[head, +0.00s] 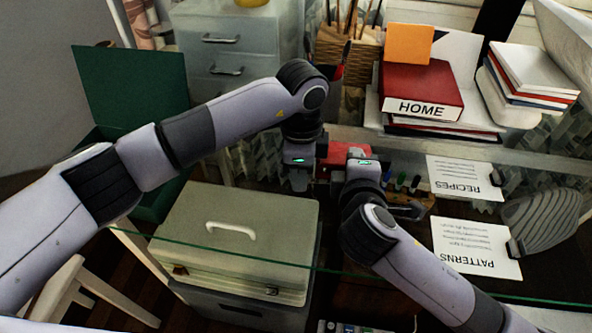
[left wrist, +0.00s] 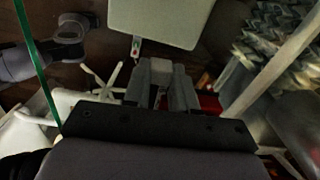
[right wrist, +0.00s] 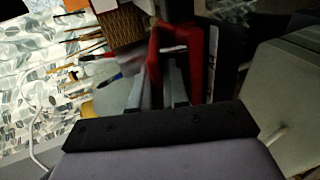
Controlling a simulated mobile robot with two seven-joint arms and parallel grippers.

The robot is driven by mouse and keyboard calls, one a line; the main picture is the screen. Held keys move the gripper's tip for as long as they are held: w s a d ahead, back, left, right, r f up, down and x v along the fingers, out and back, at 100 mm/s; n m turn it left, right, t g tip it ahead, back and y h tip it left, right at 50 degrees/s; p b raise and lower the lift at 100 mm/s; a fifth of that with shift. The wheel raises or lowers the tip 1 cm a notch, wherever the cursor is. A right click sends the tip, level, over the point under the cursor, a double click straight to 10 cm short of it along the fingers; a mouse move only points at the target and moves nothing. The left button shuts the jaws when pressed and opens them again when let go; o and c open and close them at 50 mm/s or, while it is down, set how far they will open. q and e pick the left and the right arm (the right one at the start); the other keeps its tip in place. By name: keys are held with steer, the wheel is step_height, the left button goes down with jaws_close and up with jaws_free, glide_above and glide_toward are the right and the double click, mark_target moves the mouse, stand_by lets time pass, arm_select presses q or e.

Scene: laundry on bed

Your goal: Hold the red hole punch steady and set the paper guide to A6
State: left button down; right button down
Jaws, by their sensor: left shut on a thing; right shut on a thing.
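The red hole punch (head: 345,153) sits between my two grippers on the glass desk in the head view, partly hidden by them. It shows large and red in the right wrist view (right wrist: 192,45), and as a small red patch in the left wrist view (left wrist: 208,102). My right gripper (head: 358,168) is shut on the hole punch. My left gripper (head: 318,170) is at the punch's left side, shut on a small pale grey piece (left wrist: 159,70) that looks like the paper guide. The guide's size setting cannot be read.
A pale case (head: 245,215) with a white handle lies in front left, below the glass edge. Markers (head: 402,182) and RECIPES (head: 465,178) and PATTERNS (head: 475,247) sheets lie to the right. A red HOME binder (head: 420,88) and a pencil basket (head: 345,45) stand behind.

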arm_select(q)
steer(key=c, duration=0.9)
jaws_free()
steer(key=shift+d, duration=0.1)
arm_select(e)
steer(key=shift+a, duration=0.1)
arm_select(q)
steer(key=shift+r, duration=0.1)
step_height(320, 180, up, 12)
steer(key=shift+s, duration=0.1)
arm_select(e)
steer(key=c, duration=1)
jaws_free()
steer(key=shift+c, duration=0.2)
steer(key=shift+f, duration=0.1)
